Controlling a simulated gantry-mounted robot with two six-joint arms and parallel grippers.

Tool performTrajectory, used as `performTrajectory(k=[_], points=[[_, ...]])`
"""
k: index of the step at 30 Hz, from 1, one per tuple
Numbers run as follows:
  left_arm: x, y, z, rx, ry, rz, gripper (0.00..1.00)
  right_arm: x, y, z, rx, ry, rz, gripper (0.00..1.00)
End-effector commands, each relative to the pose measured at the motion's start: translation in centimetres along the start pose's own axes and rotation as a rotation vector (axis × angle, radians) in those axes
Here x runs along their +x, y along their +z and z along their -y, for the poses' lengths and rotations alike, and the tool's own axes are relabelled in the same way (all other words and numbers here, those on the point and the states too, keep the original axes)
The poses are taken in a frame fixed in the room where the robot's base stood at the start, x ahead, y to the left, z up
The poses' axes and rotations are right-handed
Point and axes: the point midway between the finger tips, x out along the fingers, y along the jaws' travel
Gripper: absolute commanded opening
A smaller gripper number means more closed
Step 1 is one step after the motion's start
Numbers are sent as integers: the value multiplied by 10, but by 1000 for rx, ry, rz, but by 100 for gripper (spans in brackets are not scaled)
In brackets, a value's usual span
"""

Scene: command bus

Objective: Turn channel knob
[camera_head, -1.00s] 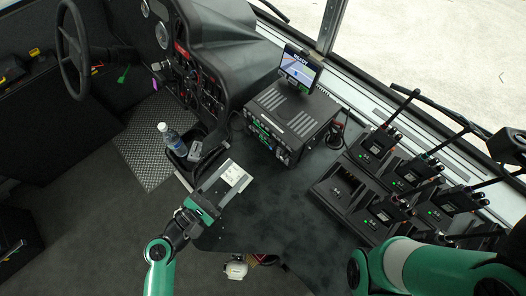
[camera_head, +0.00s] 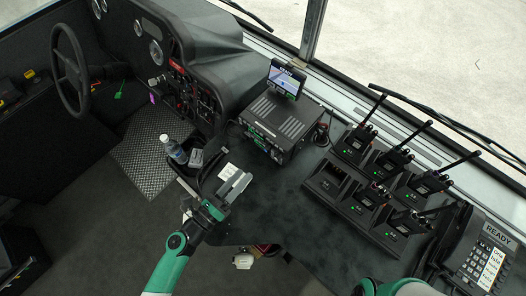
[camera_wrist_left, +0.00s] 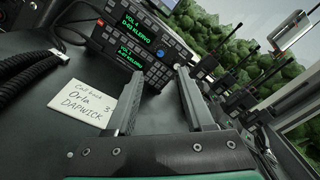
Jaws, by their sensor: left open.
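The black radio unit (camera_head: 279,124) stands on the dark console, its front facing my left arm. In the left wrist view its stacked faces (camera_wrist_left: 137,42) show green text displays, buttons and small controls. I cannot tell which control is the channel knob; it may be partly hidden by a finger. My left gripper (camera_head: 236,184) is open and empty, in front of the radio and apart from it in the head view. Its two fingers (camera_wrist_left: 161,88) point toward the radio faces in the wrist view. My right gripper is not in view; only part of my right arm shows at bottom right.
A handwritten note (camera_wrist_left: 85,103) lies on the console left of the fingers. A water bottle (camera_head: 175,151) stands at left. Several handheld radios sit in a charger (camera_head: 325,184) at right, with a desk phone (camera_head: 483,257) beyond. A small screen (camera_head: 287,78) rises behind the radio.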

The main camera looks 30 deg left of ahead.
Motion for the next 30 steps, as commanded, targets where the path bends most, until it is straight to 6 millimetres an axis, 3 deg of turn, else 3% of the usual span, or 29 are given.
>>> performTrajectory(k=[12,17,24,26,30], points=[[87,0,1,1,-3,1,53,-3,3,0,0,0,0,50],[101,0,1,1,-1,1,53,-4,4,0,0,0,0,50],[102,1,1,1,-1,1,53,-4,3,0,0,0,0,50],[102,1,1,1,-1,1,46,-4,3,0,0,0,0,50],[102,1,1,1,-1,1,21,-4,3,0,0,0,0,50]])
